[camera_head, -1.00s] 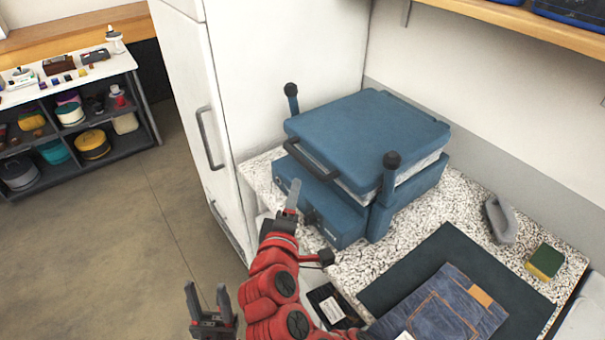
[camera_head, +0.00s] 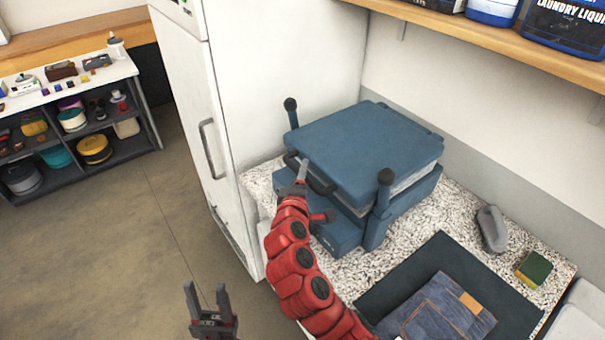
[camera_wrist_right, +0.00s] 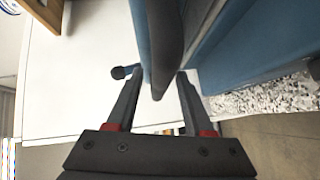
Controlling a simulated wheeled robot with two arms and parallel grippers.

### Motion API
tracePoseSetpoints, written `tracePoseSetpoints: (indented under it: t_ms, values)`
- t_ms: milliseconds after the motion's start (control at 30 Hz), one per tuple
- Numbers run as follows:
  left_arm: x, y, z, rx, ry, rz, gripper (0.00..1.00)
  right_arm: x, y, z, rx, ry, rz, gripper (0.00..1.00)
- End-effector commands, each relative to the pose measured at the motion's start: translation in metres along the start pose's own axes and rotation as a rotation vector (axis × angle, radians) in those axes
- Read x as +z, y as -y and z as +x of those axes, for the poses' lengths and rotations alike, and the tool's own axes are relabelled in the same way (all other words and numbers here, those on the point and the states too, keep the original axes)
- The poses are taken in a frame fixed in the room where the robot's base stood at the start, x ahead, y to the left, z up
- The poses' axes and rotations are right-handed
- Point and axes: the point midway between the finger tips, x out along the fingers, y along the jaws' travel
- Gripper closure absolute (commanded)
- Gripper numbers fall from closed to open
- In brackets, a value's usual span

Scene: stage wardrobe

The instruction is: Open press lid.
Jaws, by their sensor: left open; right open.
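The blue press (camera_head: 342,236) stands on the speckled counter with its blue lid (camera_head: 365,150) down. A dark bar handle (camera_head: 320,183) sticks out from the lid's front edge. My right gripper (camera_head: 302,168) is open at the left end of this handle. In the right wrist view, the dark handle (camera_wrist_right: 165,45) reaches down between the two spread fingers of the right gripper (camera_wrist_right: 156,85), and the fingers are not closed on it. My left gripper (camera_head: 206,291) is open and empty, low in the head view, over the floor and away from the press.
Black-knobbed posts (camera_head: 385,178) stand at the press's sides. A white cabinet (camera_head: 250,90) is close on its left. Folded jeans (camera_head: 435,310) lie on a dark mat (camera_head: 395,285), with a grey iron-like object (camera_head: 492,228) and a sponge (camera_head: 534,269) to the right. A shelf (camera_head: 480,32) hangs above.

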Motion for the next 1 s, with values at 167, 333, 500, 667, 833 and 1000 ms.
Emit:
tracePoseSetpoints:
  t_ms: [167, 333, 500, 667, 833, 1000]
  values:
    - [0.0, 0.0, -0.0001, 0.0, 0.0, 0.0, 0.5, 0.0, 0.0, -0.0001, 0.0, 0.0, 0.0, 0.6]
    - [0.0, 0.0, -0.0001, 0.0, 0.0, 0.0, 0.5, 0.0001, 0.0, -0.0001, 0.0, 0.0, 0.0, 0.91]
    - [0.0001, 0.0, -0.0002, 0.0, 0.0, 0.0, 0.5, 0.0, 0.0, -0.0002, 0.0, 0.0, 0.0, 1.0]
    - [0.0, 0.0, -0.0001, 0.0, 0.0, 0.0, 0.5, 0.0, 0.0002, -0.0002, 0.0, 0.0, 0.0, 1.0]
    - [0.0, 0.0, -0.0001, 0.0, 0.0, 0.0, 0.5, 0.0001, 0.0003, -0.0002, -0.001, 0.0, 0.0, 1.0]
    - [0.0, 0.0, -0.0001, 0.0, 0.0, 0.0, 0.5, 0.0001, 0.0004, -0.0002, -0.001, 0.0, 0.0, 1.0]
